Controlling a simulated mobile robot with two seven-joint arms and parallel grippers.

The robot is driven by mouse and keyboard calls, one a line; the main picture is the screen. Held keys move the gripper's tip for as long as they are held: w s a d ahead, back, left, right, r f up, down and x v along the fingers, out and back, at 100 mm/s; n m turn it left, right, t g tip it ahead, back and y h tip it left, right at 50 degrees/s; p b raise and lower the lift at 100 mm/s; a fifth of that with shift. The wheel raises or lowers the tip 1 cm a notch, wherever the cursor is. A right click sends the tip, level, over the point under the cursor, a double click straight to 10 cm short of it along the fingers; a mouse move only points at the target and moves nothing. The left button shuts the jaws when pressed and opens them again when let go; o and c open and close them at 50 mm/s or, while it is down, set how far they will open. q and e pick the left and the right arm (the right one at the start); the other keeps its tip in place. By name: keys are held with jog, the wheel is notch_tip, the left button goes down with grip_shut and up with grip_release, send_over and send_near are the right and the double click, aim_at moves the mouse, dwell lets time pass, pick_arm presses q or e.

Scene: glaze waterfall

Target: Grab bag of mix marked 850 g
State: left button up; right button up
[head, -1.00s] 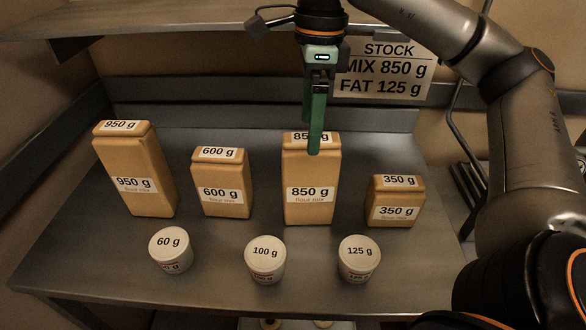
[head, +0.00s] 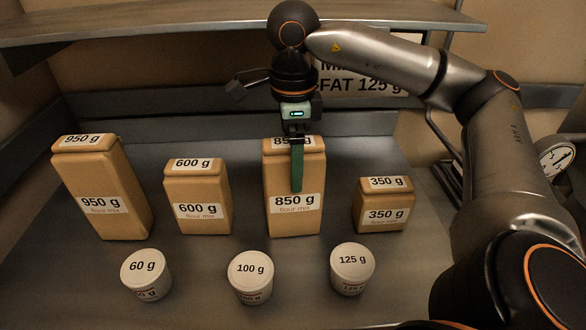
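The bag marked 850 g (head: 295,222) is a tall tan block with white labels. It stands upright on the metal table, third from the left in the row of bags. My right gripper (head: 297,185) comes down from above, with a green finger hanging in front of the bag's upper front face. The fingertip ends just above the front label and covers part of the top label. Only one finger shows clearly; the other is hidden, so I cannot tell how wide the gripper is or whether it touches the bag. My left gripper is not in view.
Bags marked 950 g (head: 105,180), 600 g (head: 197,190) and 350 g (head: 384,200) flank it. Tubs marked 60 g (head: 146,268), 100 g (head: 250,270) and 125 g (head: 352,262) stand in front. A shelf (head: 180,22) runs above; my arm partly hides a stock sign (head: 365,83).

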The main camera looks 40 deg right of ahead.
notch_tip(320, 180, down, 2)
jog(key=shift+f, duration=0.1)
grip_shut()
dwell(0.9)
